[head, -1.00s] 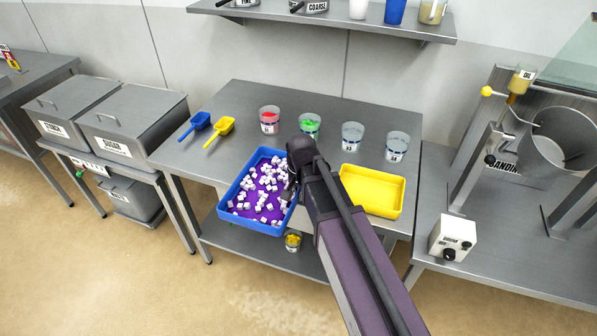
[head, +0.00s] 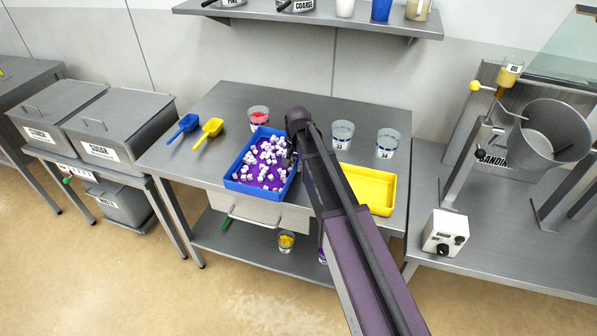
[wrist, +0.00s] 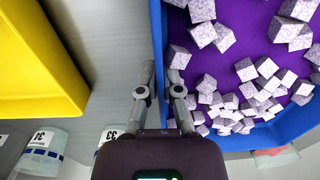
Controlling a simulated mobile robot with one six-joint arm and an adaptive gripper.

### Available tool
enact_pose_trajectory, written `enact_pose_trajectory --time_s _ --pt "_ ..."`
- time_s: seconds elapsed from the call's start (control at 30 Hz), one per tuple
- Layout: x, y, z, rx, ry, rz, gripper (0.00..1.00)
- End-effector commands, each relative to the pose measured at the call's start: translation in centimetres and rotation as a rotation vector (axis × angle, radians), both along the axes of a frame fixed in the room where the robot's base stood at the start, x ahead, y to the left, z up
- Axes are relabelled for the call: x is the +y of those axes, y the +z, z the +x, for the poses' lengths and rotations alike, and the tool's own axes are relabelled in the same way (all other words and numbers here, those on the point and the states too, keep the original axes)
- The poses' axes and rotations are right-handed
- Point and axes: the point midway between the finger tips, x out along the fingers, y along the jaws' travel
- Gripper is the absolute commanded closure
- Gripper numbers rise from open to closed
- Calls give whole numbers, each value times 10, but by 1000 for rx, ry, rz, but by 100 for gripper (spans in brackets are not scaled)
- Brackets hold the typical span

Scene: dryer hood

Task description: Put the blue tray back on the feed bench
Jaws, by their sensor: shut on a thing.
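The blue tray (head: 232,183) is above the front part of the steel feed bench (head: 215,155), left of centre. It looks level; I cannot tell whether it touches the bench top. It has a purple bottom and many small white cubes. My gripper (wrist: 160,76) is shut on the tray's side wall, which also shows in the wrist view (wrist: 157,40). In the head view that wall is the right one, and my arm partly hides it and the fingers.
A yellow tray (head: 377,188) lies to the right. Behind are a red-filled cup (head: 258,120) and two clear cups (head: 342,132) (head: 388,142). Blue (head: 184,126) and yellow (head: 210,130) scoops lie left. The bench's left front is clear.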

Motion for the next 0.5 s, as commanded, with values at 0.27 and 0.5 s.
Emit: enact_pose_trajectory --time_s 0.27,0.5 --pt "0 0 0 0 0 1 100" --pt "-2 -1 13 0 -1 1 100"
